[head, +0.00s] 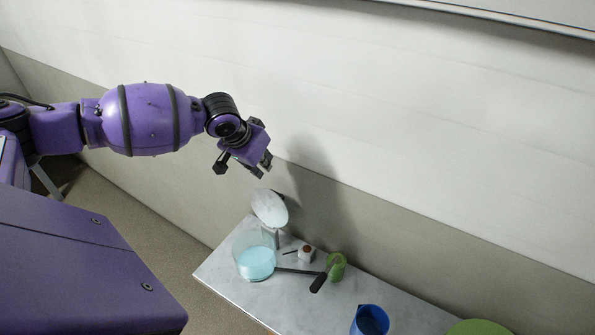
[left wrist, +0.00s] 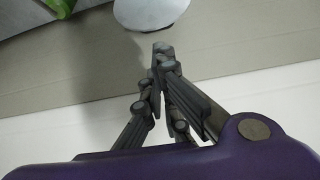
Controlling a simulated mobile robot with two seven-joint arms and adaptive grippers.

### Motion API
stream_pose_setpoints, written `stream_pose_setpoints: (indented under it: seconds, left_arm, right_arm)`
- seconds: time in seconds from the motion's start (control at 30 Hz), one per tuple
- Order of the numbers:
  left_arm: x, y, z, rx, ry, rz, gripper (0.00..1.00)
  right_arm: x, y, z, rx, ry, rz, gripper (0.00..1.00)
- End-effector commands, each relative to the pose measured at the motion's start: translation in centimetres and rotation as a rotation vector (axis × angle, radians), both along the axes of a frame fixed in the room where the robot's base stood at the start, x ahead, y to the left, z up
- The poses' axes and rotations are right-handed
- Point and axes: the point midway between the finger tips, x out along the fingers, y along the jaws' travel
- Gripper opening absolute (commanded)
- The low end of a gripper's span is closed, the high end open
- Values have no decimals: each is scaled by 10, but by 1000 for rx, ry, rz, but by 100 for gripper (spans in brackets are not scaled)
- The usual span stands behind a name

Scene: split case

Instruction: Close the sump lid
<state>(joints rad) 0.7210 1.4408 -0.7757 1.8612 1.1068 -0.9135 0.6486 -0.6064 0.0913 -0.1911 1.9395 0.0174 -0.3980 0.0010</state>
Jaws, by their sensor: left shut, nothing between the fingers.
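The sump is a clear round container (head: 252,250) with pale blue liquid in it, at the left end of the grey tabletop. Its white round lid (head: 269,208) stands tilted up on the wall side of the rim, so the sump is open. The lid also shows at the top of the left wrist view (left wrist: 150,10), cut off by the frame. My left gripper (head: 265,172) is above and beyond the lid, close to the wall, with clear space between them. Its fingers (left wrist: 162,50) are shut and empty. My right gripper is in neither view.
A dark-handled tool (head: 318,282) lies beside the sump. The wall (head: 400,150) runs behind the table (head: 235,295).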

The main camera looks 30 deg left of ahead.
Motion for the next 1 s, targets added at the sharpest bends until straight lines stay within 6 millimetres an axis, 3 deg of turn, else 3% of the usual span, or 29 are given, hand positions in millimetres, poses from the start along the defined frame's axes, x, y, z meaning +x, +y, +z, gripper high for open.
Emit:
stream_pose_setpoints:
  seconds: [0.4, 0.6, 1.0]
  left_arm:
    - [32, -5, -60, -5, -2, 0, 0]
    - [44, -5, -80, -3, -4, -1, 0]
    - [48, -5, -84, -3, -7, -1, 0]
  right_arm:
    - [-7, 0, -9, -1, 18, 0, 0]
    - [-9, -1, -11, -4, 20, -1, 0]
    - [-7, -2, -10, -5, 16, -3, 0]
